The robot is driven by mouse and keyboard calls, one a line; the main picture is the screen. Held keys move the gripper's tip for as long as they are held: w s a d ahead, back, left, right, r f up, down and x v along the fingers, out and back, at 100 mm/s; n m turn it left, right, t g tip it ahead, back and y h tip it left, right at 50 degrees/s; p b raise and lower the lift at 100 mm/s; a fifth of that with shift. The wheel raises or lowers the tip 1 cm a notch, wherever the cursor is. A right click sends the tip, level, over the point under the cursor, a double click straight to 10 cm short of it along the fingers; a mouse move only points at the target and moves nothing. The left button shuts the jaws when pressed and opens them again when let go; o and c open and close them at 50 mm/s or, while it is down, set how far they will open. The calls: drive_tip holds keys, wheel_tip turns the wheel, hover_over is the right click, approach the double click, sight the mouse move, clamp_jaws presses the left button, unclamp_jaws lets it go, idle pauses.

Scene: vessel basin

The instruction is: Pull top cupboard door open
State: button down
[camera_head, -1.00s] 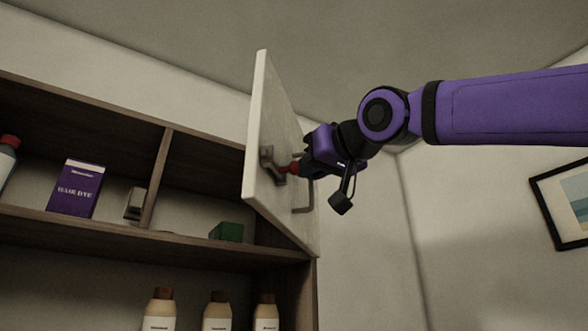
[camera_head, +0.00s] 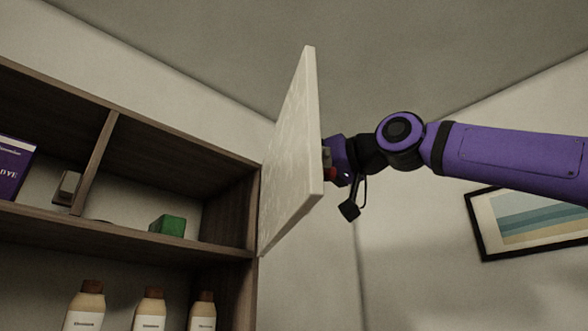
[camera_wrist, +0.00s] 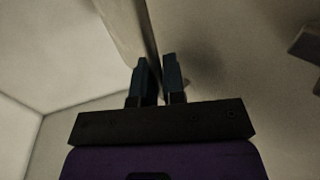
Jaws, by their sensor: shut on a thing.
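The top cupboard door (camera_head: 290,150) is a pale panel, swung wide open and seen nearly edge-on in the head view, hinged at the right end of the cupboard (camera_head: 130,238). My gripper (camera_head: 331,166) is at the outer face of the door, near its free edge, partly hidden behind the panel. It is shut on the door handle, which is mostly hidden there. In the wrist view the two blue-grey fingers (camera_wrist: 156,80) stand close together with a narrow gap; what is between them is too dark to make out.
Inside the open cupboard are a purple hair dye box (camera_head: 12,168), a small grey item (camera_head: 67,187) and a green block (camera_head: 168,225). Several beige bottles (camera_head: 150,310) stand on the shelf below. A framed picture (camera_head: 535,220) hangs on the right wall.

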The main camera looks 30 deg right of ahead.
drive_tip(key=w+d+n+g+y, duration=0.2)
drive_tip(key=d+n+g+y, duration=0.2)
drive_tip(key=d, duration=0.8)
drive_tip(key=shift+w+d+y, duration=0.25)
drive_tip(key=shift+w+y, duration=0.05)
drive_tip(key=shift+y, duration=0.3)
drive_tip(key=c, duration=1.2)
unclamp_jaws()
drive_tip(key=v, duration=1)
drive_tip(key=shift+s+d+r, duration=0.15)
drive_tip(key=shift+s+d, duration=0.05)
drive_tip(key=shift+d, duration=0.2)
